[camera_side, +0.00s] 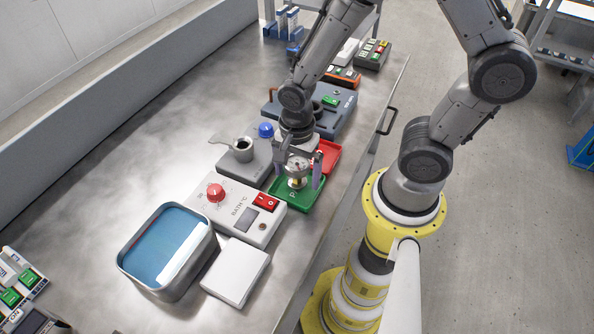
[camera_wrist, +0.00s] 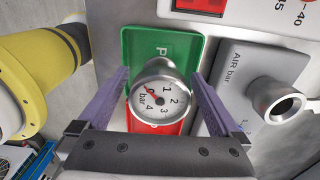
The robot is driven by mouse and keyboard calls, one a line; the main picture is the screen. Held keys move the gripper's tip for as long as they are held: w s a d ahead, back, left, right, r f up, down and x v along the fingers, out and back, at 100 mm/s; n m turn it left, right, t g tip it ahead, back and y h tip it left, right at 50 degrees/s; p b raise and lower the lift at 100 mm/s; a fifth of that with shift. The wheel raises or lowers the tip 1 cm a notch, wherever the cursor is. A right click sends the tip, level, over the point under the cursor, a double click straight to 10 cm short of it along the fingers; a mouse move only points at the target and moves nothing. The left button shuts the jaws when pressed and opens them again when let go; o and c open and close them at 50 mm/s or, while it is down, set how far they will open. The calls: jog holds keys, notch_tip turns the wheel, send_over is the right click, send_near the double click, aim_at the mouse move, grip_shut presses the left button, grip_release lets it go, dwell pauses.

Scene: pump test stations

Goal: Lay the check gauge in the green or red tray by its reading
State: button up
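The check gauge (camera_wrist: 161,100) is a round silver dial marked in bar. Its red needle points to the upper left, near the low end of the scale; the exact reading is hard to tell. In the side view the gauge (camera_side: 298,167) stands upright over the green tray (camera_side: 287,198), apparently resting in it. My gripper (camera_side: 298,180) straddles it with both fingers open, with a gap on each side. The green tray (camera_wrist: 140,42) has a white P. The red tray (camera_side: 329,152) adjoins it and is partly hidden behind the gripper and gauge.
The grey air station (camera_side: 240,165) with its metal port (camera_wrist: 283,106) sits beside the trays. A white bath controller (camera_side: 229,210), a water bath (camera_side: 138,262) and a white block (camera_side: 236,272) stand nearer the front. A blue-grey unit (camera_side: 345,118) is behind.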

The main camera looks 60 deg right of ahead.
notch_tip(320, 180, up, 12)
jog(key=shift+f, duration=0.15)
jog(key=shift+r+n, duration=0.3)
jog(key=shift+r, duration=0.35)
jog(key=s+d+r+n+t, duration=0.2)
jog(key=s+r+n+t, duration=0.3)
jog(key=r+n, duration=0.5)
jog(key=shift+s+d+n+t, duration=0.35)
jog(key=shift+s+n, duration=0.7)
jog(key=shift+n, duration=2.65)
